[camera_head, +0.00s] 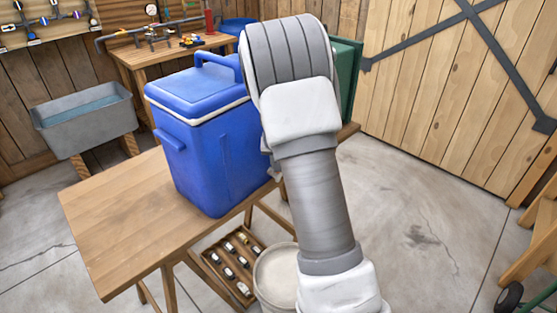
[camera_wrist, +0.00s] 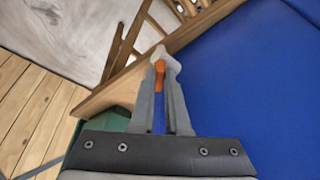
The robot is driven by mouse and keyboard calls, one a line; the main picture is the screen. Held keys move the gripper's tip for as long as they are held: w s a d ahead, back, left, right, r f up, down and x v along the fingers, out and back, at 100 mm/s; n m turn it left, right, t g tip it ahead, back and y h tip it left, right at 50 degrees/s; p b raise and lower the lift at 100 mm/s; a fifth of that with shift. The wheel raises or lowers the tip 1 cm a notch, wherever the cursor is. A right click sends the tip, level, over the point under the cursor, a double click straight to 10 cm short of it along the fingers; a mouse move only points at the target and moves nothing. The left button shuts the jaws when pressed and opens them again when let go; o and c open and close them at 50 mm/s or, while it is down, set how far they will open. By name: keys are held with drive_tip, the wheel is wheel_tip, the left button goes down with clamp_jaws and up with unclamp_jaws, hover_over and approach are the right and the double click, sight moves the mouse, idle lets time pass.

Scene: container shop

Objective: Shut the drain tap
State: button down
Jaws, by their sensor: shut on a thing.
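A blue cooler (camera_head: 205,150) with a closed lid and a raised handle stands on a wooden table (camera_head: 105,225). Its blue wall (camera_wrist: 250,90) fills the right of the wrist view. The drain tap (camera_wrist: 160,67), a small white piece with an orange part, sits at the fingertips in the wrist view. My gripper (camera_wrist: 161,75) is shut on the orange part, beside the cooler wall. In the head view my arm hides the tap and most of the gripper. The tap's exact angle is hard to tell.
A white bucket (camera_head: 274,270) and a wooden crate (camera_head: 217,270) of small bottles are below the table's front. A green container (camera_head: 348,75) stands behind my arm. A grey basin (camera_head: 85,122) is at left. Open floor lies to the right.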

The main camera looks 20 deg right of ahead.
drive_tip(key=shift+w+a+m+g+h+p, duration=0.1)
drive_tip(key=shift+m+g+h+p, duration=0.25)
drive_tip(key=shift+m, duration=0.4)
drive_tip(key=shift+a+m+g+h+p, duration=0.15)
drive_tip(key=shift+m+p, duration=0.3)
drive_tip(key=shift+m, duration=0.3)
drive_tip(key=c, duration=0.9)
unclamp_jaws()
drive_tip(key=p+v, duration=0.2)
drive_tip(key=v, duration=1.5)
drive_tip(key=shift+r, duration=0.15)
